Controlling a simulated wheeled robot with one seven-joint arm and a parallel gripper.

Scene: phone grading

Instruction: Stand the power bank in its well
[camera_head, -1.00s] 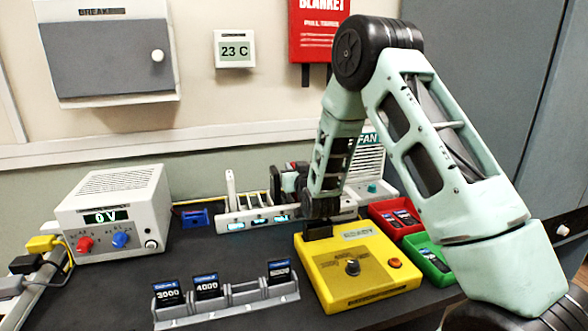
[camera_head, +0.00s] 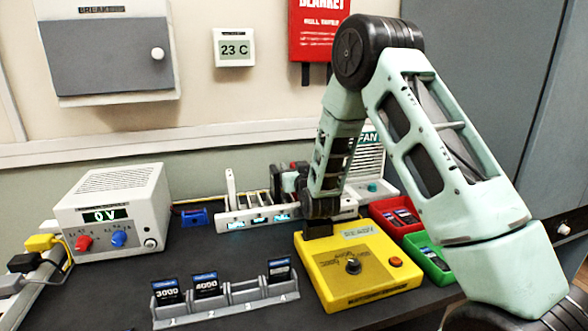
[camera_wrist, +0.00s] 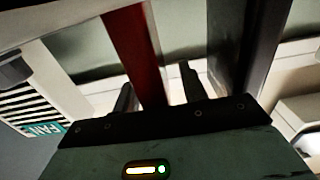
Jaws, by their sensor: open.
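My gripper (camera_wrist: 158,92) is open, with two dark fingers pointing away from the wrist camera. A dark red upright bar (camera_wrist: 132,45) shows between and beyond the fingers; I cannot tell whether it is the power bank. A broad dark slab (camera_wrist: 258,40) stands to its right. In the head view, my wrist is low behind the yellow box, at the right part of the white rack (camera_head: 232,222) with blue-lit displays. Dark and red parts show there, partly hidden by my arm. I cannot clearly make out the power bank or its well.
A yellow box (camera_head: 335,282) with a knob stands in front of my wrist. A red bin (camera_head: 383,219) and a green bin (camera_head: 437,271) lie to its right. A grey numbered holder (camera_head: 210,310) with black cards is in front.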

